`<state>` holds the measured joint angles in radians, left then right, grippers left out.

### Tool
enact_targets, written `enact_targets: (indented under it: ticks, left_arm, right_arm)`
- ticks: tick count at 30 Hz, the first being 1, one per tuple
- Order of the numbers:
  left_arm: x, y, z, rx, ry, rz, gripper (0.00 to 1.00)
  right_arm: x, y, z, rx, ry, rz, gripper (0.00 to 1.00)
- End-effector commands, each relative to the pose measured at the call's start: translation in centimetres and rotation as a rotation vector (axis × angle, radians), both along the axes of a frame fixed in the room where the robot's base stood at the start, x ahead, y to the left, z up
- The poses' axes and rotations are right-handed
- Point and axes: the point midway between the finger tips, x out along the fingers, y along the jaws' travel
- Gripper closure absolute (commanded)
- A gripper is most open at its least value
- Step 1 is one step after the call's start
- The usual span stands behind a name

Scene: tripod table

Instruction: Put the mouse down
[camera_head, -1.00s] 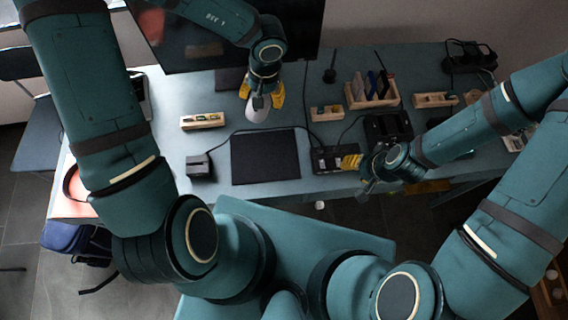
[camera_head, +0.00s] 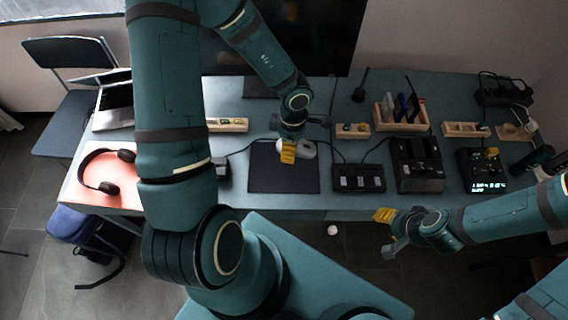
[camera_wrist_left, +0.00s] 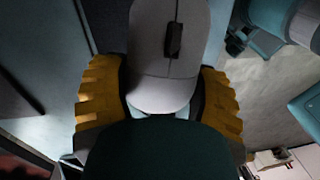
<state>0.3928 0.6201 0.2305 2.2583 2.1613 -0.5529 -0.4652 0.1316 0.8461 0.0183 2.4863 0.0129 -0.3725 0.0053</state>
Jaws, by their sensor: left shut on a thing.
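The mouse (camera_head: 308,149) is white with a dark scroll wheel. It shows at the back right of the dark mouse pad (camera_head: 262,180), partly hidden by my left gripper (camera_head: 290,151). In the left wrist view the mouse (camera_wrist_left: 150,40) lies between the two yellow fingers of my left gripper (camera_wrist_left: 160,98), which is shut on it. Whether the mouse touches the surface below cannot be told. My right gripper (camera_head: 385,219) is empty in front of the desk edge, away from the mouse; its finger opening is unclear.
The desk holds a black box with sockets (camera_head: 358,178) right of the pad, a wooden organiser (camera_head: 402,116), a dark device (camera_head: 418,165) and headphones (camera_head: 103,172) at left. A monitor (camera_head: 330,40) stands behind. The pad's front part is clear.

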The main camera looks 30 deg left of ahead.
Motion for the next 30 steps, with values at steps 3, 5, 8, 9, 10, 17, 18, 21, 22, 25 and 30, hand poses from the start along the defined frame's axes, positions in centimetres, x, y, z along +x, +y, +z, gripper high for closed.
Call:
enact_targets:
  ticks: [3, 5, 8, 9, 10, 17, 18, 21, 22, 25, 30]
  left_arm:
    - [-0.8, 0.7, -0.2, 0.000, 0.000, 0.287, 0.74]
    - [-1.1, 1.0, -0.3, 0.000, 0.000, 0.425, 0.74]
    - [-1.6, 1.4, -0.5, 0.000, -0.001, 0.623, 0.74]
    - [-1.8, 1.5, -0.5, 0.001, 0.000, 0.689, 0.74]
    - [-1.9, 1.6, -0.6, 0.000, -0.001, 0.737, 0.74]
    - [-2.3, 2.0, -0.9, 0.001, -0.002, 0.936, 0.74]
    - [-2.4, 2.1, -1.2, 0.001, -0.001, 0.949, 0.74]
    - [-2.4, 2.0, -2.9, 0.001, 0.000, 0.959, 0.74]
    - [-2.4, 2.0, -3.6, 0.002, 0.000, 0.960, 0.74]
    - [-2.4, 2.0, -5.5, 0.002, 0.000, 0.958, 0.74]
    - [-2.4, 2.1, -7.1, 0.001, -0.001, 0.958, 0.74]
  right_arm:
    - [0.1, 0.0, 0.5, 0.000, -0.002, -0.002, 0.53]
    - [0.1, -0.1, 0.7, 0.000, -0.002, -0.002, 0.53]
    - [0.1, -0.1, 0.9, 0.000, -0.004, -0.004, 0.53]
    - [0.2, -0.1, 1.0, 0.000, -0.004, -0.004, 0.53]
    - [0.2, -0.1, 1.1, 0.001, -0.004, -0.003, 0.53]
    - [0.2, -0.1, 1.1, 0.001, -0.005, -0.004, 0.53]
    - [0.2, -0.1, 0.9, 0.000, -0.005, -0.004, 0.53]
    - [0.2, 0.0, -0.3, -0.001, -0.005, -0.004, 0.53]
    - [0.2, 0.0, -0.8, -0.002, -0.005, -0.004, 0.53]
    - [0.0, 0.0, -2.0, -0.003, 0.001, 0.000, 0.53]
    - [-0.4, 0.1, -2.8, 0.000, 0.010, 0.007, 0.53]
